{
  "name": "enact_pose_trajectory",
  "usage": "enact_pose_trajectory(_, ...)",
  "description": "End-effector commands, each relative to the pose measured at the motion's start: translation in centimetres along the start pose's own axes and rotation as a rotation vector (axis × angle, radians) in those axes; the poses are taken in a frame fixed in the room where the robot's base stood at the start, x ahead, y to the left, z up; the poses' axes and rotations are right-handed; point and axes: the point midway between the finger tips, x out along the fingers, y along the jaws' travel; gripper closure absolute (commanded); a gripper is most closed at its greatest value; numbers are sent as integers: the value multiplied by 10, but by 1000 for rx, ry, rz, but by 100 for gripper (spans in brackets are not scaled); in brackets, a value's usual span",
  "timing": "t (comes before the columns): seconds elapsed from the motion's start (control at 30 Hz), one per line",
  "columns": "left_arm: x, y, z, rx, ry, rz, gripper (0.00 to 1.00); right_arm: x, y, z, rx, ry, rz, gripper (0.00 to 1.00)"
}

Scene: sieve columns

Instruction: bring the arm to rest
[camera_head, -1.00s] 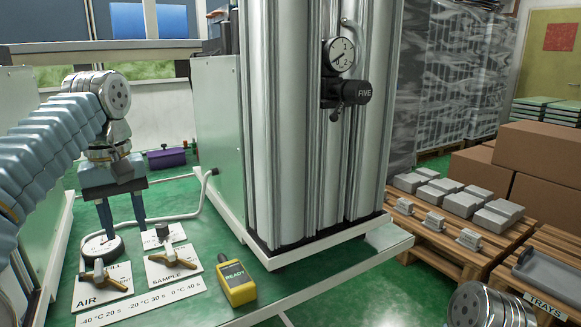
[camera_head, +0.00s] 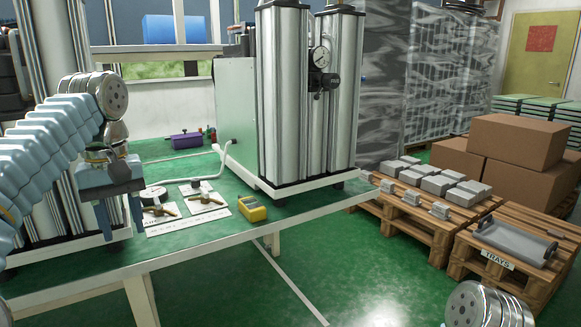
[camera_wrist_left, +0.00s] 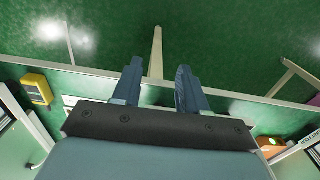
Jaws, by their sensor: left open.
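My left arm comes in from the left, bent. Its gripper (camera_head: 120,222) points down in front of the green bench top (camera_head: 195,232), with its two blue fingers apart and nothing between them. In the left wrist view the gripper (camera_wrist_left: 158,88) also shows two spread, empty fingers, with the bench's pale front edge and green floor behind them. Just right of the gripper in the head view are brass-coloured valve handles (camera_head: 160,210) on white label plates. My right arm shows only as a round joint at the lower right; its gripper is out of view.
Tall silver columns (camera_head: 283,100) with a gauge (camera_head: 320,57) stand on the bench. A yellow device (camera_head: 252,209) lies near its front edge. Pallets (camera_head: 420,222) with grey blocks, a grey tray (camera_head: 515,241) and cartons stand at the right. Green floor (camera_head: 350,265) in front is clear.

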Motion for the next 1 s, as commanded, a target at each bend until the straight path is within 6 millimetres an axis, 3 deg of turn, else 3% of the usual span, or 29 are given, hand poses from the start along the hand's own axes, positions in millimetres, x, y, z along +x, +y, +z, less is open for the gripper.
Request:
enact_pose_trajectory(0.33, 39, 26, -17, 64, 0, 7, 57, 0, 0, 0, 0, 0, 0, 57)
enact_pose_trajectory(0.57, 93, 57, -34, 141, -5, 23, 57, 0, 0, 0, 0, 0, 0, 57)
enact_pose_trajectory(0.77, 172, 92, -44, 237, -21, 57, 57, 0, 0, 0, 0, 0, 0, 57)
enact_pose_trajectory(0.87, 234, 112, -42, 298, -39, 90, 57, 0, 0, 0, 0, 0, 0, 57)
enact_pose_trajectory(1.0, 338, 135, -21, 380, -69, 159, 57, 0, 0, 0, 0, 0, 0, 57)
